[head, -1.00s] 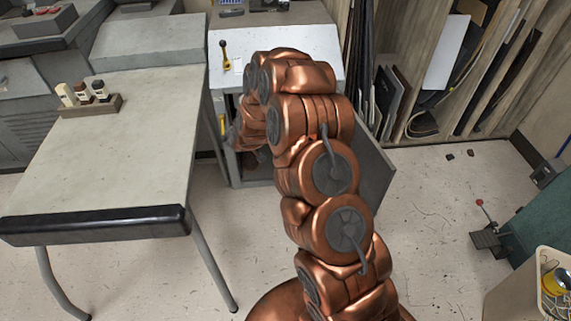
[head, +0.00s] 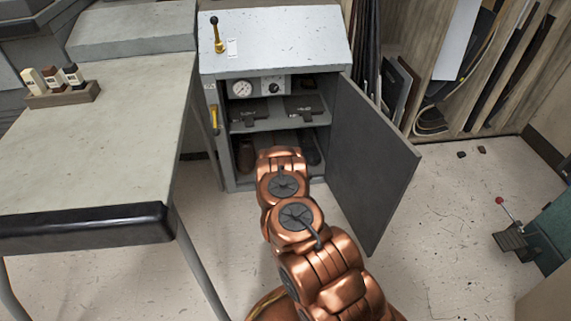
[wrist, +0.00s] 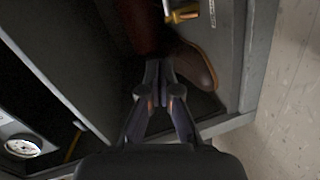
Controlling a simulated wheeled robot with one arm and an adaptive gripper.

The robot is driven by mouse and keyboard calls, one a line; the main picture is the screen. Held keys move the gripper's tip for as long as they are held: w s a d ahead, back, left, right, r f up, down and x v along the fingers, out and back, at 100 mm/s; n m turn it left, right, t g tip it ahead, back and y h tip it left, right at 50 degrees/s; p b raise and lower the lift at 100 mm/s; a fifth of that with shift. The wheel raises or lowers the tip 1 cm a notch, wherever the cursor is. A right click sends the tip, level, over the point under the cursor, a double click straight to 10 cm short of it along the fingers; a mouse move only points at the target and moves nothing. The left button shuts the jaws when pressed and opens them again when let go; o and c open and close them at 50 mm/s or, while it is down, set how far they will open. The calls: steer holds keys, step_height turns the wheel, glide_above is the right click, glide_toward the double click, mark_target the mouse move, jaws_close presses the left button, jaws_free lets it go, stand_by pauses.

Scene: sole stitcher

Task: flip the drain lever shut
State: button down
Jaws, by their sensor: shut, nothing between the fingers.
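The grey cabinet (head: 222,160) stands with its door (head: 370,150) swung open to the right. A yellow lever (head: 214,118) hangs on its left front post, and a black-knobbed brass lever (head: 217,38) stands on its sloped top. No drain marking is readable, so I cannot tell which lever is the drain lever. In the wrist view, a brass fitting with a yellow handle (wrist: 182,14) shows at the top edge, partly cut off. My gripper (wrist: 160,72) is shut and empty, its tips near a brown shoe (wrist: 195,68), apart from the brass fitting. In the head view, my arm hides the gripper.
A gauge (head: 241,88) and dial sit inside the cabinet above a shelf (head: 270,123). A worktable (head: 110,140) with several bottles in a wooden rack (head: 65,95) stands left. A red-knobbed pedal (head: 510,238) stands on the right floor.

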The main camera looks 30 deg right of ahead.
steer(key=shift+n+t+h, duration=0.3)
steer(key=shift+n, duration=0.2)
steer(key=w+d+f+b, duration=0.1)
steer(key=w+d+b, duration=0.1)
steer(key=w+d+f+b, duration=0.2)
steer(key=w, duration=0.1)
steer(key=w+d+f+b, duration=0.1)
steer(key=w+d+b, duration=0.1)
steer(key=shift+w+d+f, duration=0.25)
steer(key=shift+w, duration=0.05)
steer(key=shift+w+d+f+b, duration=0.15)
steer(key=shift+d+b, duration=0.25)
steer(key=shift+d, duration=0.2)
steer(key=shift+w+d+f+b, duration=0.15)
steer(key=shift+d+b, duration=0.2)
steer(key=shift+d, duration=0.2)
steer(key=shift+w+d+b, duration=0.2)
steer(key=shift+d+b, duration=0.1)
steer(key=shift+d, duration=0.3)
